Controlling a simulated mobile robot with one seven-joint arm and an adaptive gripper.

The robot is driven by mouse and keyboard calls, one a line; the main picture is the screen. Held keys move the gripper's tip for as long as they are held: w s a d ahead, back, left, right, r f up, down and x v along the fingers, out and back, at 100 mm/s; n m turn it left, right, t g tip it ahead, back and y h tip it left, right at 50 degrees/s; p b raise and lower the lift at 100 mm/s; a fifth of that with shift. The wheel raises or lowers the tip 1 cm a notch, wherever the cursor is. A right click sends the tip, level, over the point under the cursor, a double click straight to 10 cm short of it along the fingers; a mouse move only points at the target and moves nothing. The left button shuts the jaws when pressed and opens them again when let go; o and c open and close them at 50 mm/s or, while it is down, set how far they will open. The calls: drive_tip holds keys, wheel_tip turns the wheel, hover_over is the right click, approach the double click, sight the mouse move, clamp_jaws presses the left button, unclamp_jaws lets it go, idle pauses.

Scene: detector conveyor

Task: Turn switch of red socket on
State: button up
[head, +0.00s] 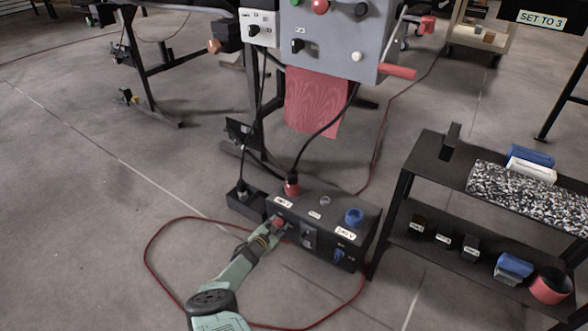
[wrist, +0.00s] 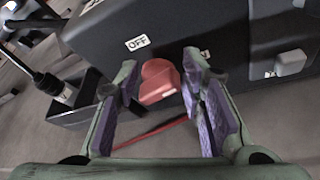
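A dark power box (head: 320,222) stands on the floor with a red socket (head: 291,187) on top, a black cable plugged into it. A red switch (head: 279,222) sits on the box's front face at the left, below that socket. In the wrist view the red switch (wrist: 160,82) shows between my fingers, with an "OFF" label (wrist: 137,42) above and left of it. My gripper (wrist: 158,85) is open, one purple-padded finger on each side of the switch, with a gap at the left finger. Contact at the right finger is unclear. In the head view my gripper (head: 270,232) partly covers the switch.
A blue socket (head: 354,216) and a small grey socket (head: 325,201) are also on the box. A red cable (head: 148,255) loops on the floor. A black shelf (head: 420,180) stands close at right.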

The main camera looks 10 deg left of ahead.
drive_tip(key=shift+w+a+r+n+g+h+b, duration=0.15)
drive_tip(key=shift+a+n+h+b, duration=0.1)
drive_tip(key=shift+n+b, duration=0.3)
drive_tip(key=shift+w+a+f+n+g+h+b, duration=0.15)
drive_tip(key=shift+a+n+h+b, duration=0.15)
drive_tip(key=shift+b, duration=0.3)
drive_tip(key=n+b, duration=0.1)
drive_tip(key=n+h+b, duration=0.1)
drive_tip(key=b, duration=0.1)
drive_tip(key=shift+a+g, duration=0.3)
drive_tip(key=r+p+v, duration=0.1)
drive_tip(key=p+v, duration=0.5)
drive_tip(key=v, duration=0.5)
drive_tip(key=w+d+r+n+t+p, duration=0.1)
drive_tip(key=w+d+r+t, duration=0.1)
drive_tip(key=r, duration=0.5)
drive_tip(key=w+d+r+n+t+h+p, duration=0.1)
drive_tip(key=w+d+r+n, duration=0.1)
drive_tip(key=w+d+r, duration=0.3)
drive_tip(key=w+d+r+n+t+p, duration=0.1)
drive_tip(key=w+r, duration=0.4)
drive_tip(key=r, duration=0.5)
drive_tip(key=d+t, duration=0.1)
drive_tip(key=d, duration=0.1)
drive_tip(key=shift+d+n+t, duration=0.3)
drive_tip(key=shift+d+n, duration=0.05)
drive_tip(key=shift+d, duration=0.05)
drive_tip(key=shift+w, duration=0.1)
